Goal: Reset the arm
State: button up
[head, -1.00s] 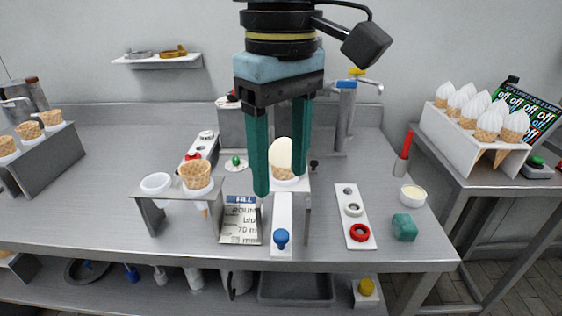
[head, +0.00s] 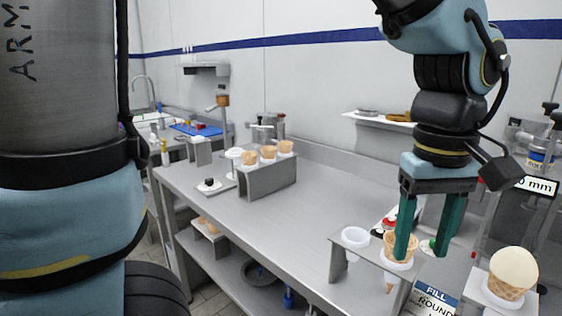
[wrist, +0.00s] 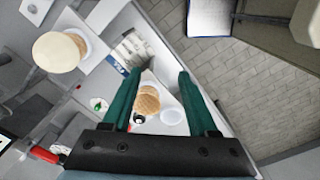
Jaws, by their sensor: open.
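My gripper (head: 426,236) hangs from my raised arm at the right of the head view, its two green fingers apart with nothing between them. In that view its left finger overlaps an empty waffle cone (head: 389,243) in a small white-ringed holder (head: 366,262). I cannot tell the exact height of the fingertips above the cone. In the wrist view the fingers (wrist: 156,80) are spread, and the empty cone (wrist: 147,99) shows between and below them. A cone with a cream-coloured scoop (head: 513,268) stands at the lower right; it also shows in the wrist view (wrist: 58,52).
An empty white ring (head: 355,237) sits beside the cone. A rack with several cones (head: 268,179) stands farther left on the steel table (head: 290,222), which has free room in its middle. A label card (head: 436,300) and a wall shelf (head: 380,118) are near my arm.

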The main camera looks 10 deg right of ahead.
jog(key=w+a+f, duration=0.4)
jog(key=w+a, duration=0.3)
jog(key=w, duration=0.5)
jog(key=w+a+f, duration=0.2)
jog(key=a, duration=0.6)
jog(key=w+a+f+t, duration=0.1)
jog(key=w+a+f, duration=0.1)
jog(key=a, duration=0.6)
jog(key=w+a+f, duration=0.2)
jog(key=w+a, duration=0.2)
jog(key=a, duration=0.4)
jog(key=shift+w+f+t, duration=0.25)
jog(key=shift+f+t, duration=0.05)
jog(key=shift+f, duration=0.1)
